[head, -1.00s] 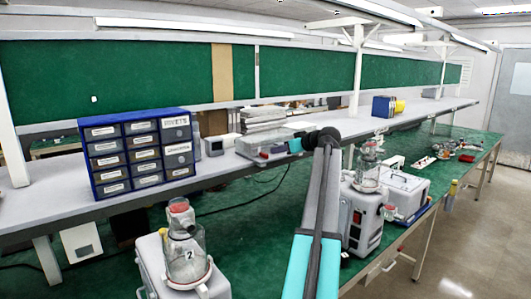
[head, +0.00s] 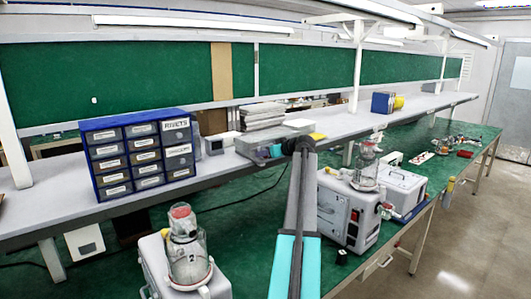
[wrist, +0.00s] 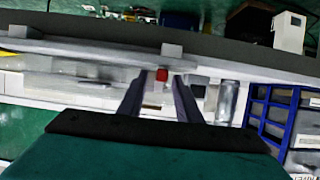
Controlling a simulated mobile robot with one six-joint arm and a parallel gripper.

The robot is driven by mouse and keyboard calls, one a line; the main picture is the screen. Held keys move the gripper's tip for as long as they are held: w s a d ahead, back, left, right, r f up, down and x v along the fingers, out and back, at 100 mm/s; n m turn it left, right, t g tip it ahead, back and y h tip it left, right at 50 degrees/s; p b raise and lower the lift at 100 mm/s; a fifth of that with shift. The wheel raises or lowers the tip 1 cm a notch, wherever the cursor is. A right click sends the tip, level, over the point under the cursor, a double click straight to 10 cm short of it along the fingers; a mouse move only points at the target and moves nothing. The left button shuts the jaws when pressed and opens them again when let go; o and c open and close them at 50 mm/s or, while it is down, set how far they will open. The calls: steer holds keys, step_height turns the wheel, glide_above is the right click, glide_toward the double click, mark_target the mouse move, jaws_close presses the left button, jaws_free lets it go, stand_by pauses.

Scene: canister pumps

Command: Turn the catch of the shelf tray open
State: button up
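The shelf tray (head: 262,154) is a clear, low box on the grey shelf, to the right of the blue drawer cabinet. It also shows in the wrist view (wrist: 85,72) as a pale translucent shape. A small red piece (wrist: 161,76), perhaps the catch, shows between my fingertips in the wrist view; which way it is turned I cannot tell. My gripper (wrist: 160,84) is open, its two dark fingers apart with a gap on each side of the red piece. In the head view my gripper (head: 298,145) is at the tray's right end and hides that end.
The blue drawer cabinet (head: 137,154) stands left on the shelf (head: 226,170), with a grey device (head: 214,145) beside it. Stacked papers (head: 262,115) are behind the tray. Canister pumps (head: 350,212) (head: 188,250) stand on the green bench below. The shelf farther right is mostly clear.

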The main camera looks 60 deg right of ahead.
jaws_close()
